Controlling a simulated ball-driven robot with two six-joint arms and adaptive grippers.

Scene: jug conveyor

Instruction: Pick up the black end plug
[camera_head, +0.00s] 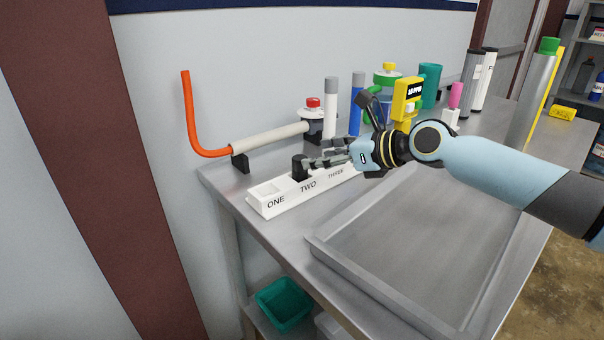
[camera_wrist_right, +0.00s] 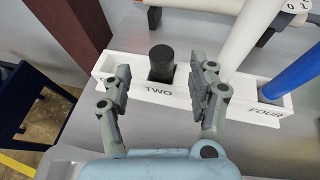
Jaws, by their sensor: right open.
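The black end plug (camera_head: 299,167) stands upright in slot TWO of the white rack (camera_head: 263,209), and its round top (camera_wrist_right: 161,54) shows in the right wrist view. My right gripper (camera_head: 316,160) reaches in from the right over the rack. In the right wrist view its two fingers (camera_wrist_right: 163,84) are open and empty, one on each side of the line to the plug. The plug lies just beyond the fingertips. In the head view the fingers partly cover the rack's far part. My left gripper is not in view.
A white tube (camera_head: 331,108) and a blue tube (camera_head: 357,103) stand behind the gripper. An orange bent pipe (camera_head: 188,115) rises by the wall. A yellow meter (camera_head: 407,98) stands behind my right wrist. A large empty metal tray (camera_head: 410,245) fills the front of the table.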

